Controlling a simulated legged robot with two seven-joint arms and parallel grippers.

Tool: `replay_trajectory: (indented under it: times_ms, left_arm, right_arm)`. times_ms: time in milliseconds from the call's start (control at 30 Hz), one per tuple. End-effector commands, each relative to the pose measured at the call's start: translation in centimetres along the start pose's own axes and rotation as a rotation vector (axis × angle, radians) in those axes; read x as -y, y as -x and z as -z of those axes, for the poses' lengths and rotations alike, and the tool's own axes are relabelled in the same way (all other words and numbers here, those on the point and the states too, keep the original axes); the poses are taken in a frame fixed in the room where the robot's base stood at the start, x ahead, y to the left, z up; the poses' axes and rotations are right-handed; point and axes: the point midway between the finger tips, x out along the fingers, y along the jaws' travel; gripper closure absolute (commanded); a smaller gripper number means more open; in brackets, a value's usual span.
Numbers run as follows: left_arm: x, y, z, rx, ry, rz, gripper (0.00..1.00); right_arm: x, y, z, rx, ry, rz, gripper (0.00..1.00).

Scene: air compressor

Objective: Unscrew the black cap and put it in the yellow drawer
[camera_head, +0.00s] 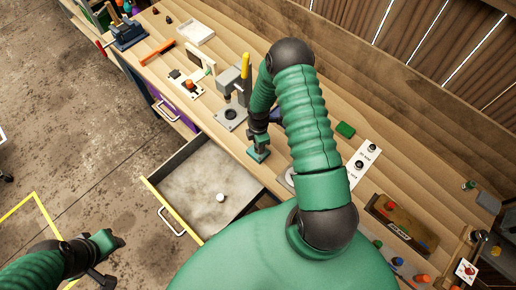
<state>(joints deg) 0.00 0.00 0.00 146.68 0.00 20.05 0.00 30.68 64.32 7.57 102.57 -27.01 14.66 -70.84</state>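The yellow drawer (151,196) has a yellow front edge and stands pulled open from the workbench, with a small white round object (220,197) lying inside. I cannot pick out the black cap; my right arm covers part of the bench. My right gripper (258,152) points down over the bench top, just beyond the drawer's right back corner. Whether it is open or holds anything is not clear. My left gripper (112,243) is over the floor at the lower left, away from the drawer. Its fingers are too small to read.
A grey device with a yellow handle (245,66) stands on the bench beside my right gripper. A white panel with black knobs (362,159) and a wooden box (400,224) lie to the right. A closed purple drawer (172,112) is farther left. Floor at left is mostly free.

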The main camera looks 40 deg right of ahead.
Motion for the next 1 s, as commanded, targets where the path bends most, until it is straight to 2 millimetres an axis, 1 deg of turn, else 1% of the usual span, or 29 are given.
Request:
replay_trajectory:
  times_ms: [33,200,267,300,767,867,1000]
  left_arm:
    - [0.0,0.0,0.0,0.0,0.0,0.0,0.64]
    - [0.0,0.0,0.0,0.0,0.0,0.0,0.64]
    - [0.0,0.0,0.0,0.0,0.0,0.0,0.64]
    - [0.0,0.0,0.0,0.0,0.0,0.0,0.64]
    - [0.0,-0.21,-0.05,0.0,0.0,0.0,0.64]
    - [0.0,-0.16,-0.04,0.0,0.0,0.0,0.64]
    - [0.0,0.37,0.09,0.0,0.0,0.0,0.64]
  right_arm:
    - [0.0,-0.01,0.01,0.0,0.001,0.0,0.68]
    - [-0.04,-0.02,0.01,0.0,0.002,0.0,0.9]
    - [-0.06,-0.01,0.02,0.0,0.003,-0.001,0.98]
    - [-0.06,-0.01,0.02,0.0,0.003,-0.001,1.0]
    - [-0.1,-0.21,0.08,-0.001,0.004,-0.001,1.0]
    - [-0.09,-0.21,0.12,-0.002,0.046,0.0,1.0]
    - [-0.09,0.47,0.08,-0.001,0.045,0.0,1.0]
